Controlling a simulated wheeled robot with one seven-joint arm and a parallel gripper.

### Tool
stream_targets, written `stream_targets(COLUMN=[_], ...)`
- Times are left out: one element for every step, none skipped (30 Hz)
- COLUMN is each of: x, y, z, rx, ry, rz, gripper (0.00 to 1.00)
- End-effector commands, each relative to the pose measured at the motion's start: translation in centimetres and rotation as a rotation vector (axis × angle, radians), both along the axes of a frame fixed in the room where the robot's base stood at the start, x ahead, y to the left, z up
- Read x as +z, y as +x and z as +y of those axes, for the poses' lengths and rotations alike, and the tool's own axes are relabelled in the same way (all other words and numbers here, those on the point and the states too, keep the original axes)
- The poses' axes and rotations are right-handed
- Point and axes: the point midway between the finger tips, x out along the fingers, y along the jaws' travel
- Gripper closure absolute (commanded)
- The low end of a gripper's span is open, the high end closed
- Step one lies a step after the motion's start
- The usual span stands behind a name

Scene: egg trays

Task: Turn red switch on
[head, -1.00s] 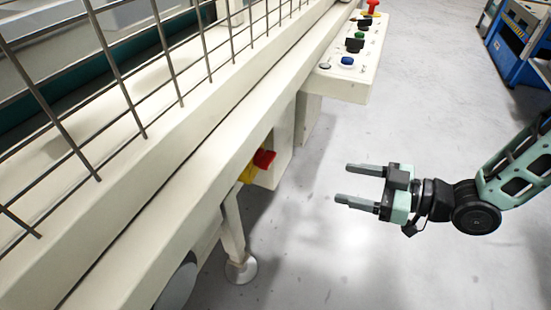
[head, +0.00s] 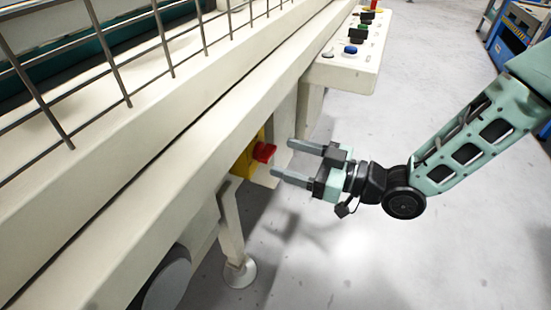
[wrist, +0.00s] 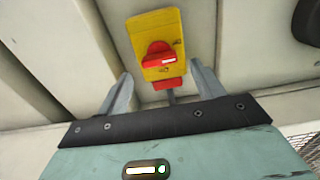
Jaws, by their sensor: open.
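The red switch (head: 264,152) is a red knob on a yellow plate (head: 245,160), fixed to a cream box under the machine's long beam. In the wrist view the red switch (wrist: 159,56) sits on its yellow plate (wrist: 150,22), ahead of the fingers and between them, with a second red part just below the knob. My gripper (head: 283,160) is open and empty. Its fingertips point left at the switch, a short gap from it in the head view. My gripper also shows in the wrist view (wrist: 160,85), one finger on each side.
The cream beam (head: 180,130) runs above the switch. A control panel (head: 345,73) with several buttons juts out at the back right. A machine leg (head: 231,220) stands below. The grey floor (head: 400,260) at right is clear.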

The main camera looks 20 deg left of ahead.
Motion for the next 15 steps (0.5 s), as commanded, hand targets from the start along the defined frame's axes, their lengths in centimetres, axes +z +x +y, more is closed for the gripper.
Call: stream_targets(x=[-0.2, -0.2, -0.2, -0.2, -0.2, -0.1, -0.1, -0.1, -0.1, 0.0, 0.0, 0.0, 0.0, 0.1, 0.1], y=[0.0, 0.0, 0.1, 0.1, 0.2, 0.2, 0.2, 0.2, 0.2, 0.3, 0.3, 0.3, 0.3, 0.3, 0.3], z=[1.0, 1.4, 1.9, 2.3, 2.6, 3.0, 3.2, 3.4, 3.6, 3.7, 3.7, 3.8, 3.8, 3.8, 3.8], rx=[0.003, 0.002, 0.002, 0.002, 0.001, 0.001, 0.001, 0.001, 0.001, 0.0, 0.0, 0.0, 0.0, 0.0, 0.0], ry=[0.001, 0.001, 0.001, 0.001, 0.001, 0.0, -0.001, -0.001, 0.0, 0.0, 0.0, 0.0, 0.0, 0.0, 0.0], rz=[-0.001, 0.0, -0.001, -0.001, -0.001, -0.001, 0.0, 0.0, 0.0, 0.0, 0.0, 0.0, 0.0, 0.0, 0.0], gripper=[0.33, 0.33, 0.33, 0.33, 0.33, 0.33, 0.33, 0.33, 0.33, 0.33, 0.33, 0.33, 0.33, 0.33, 0.33])
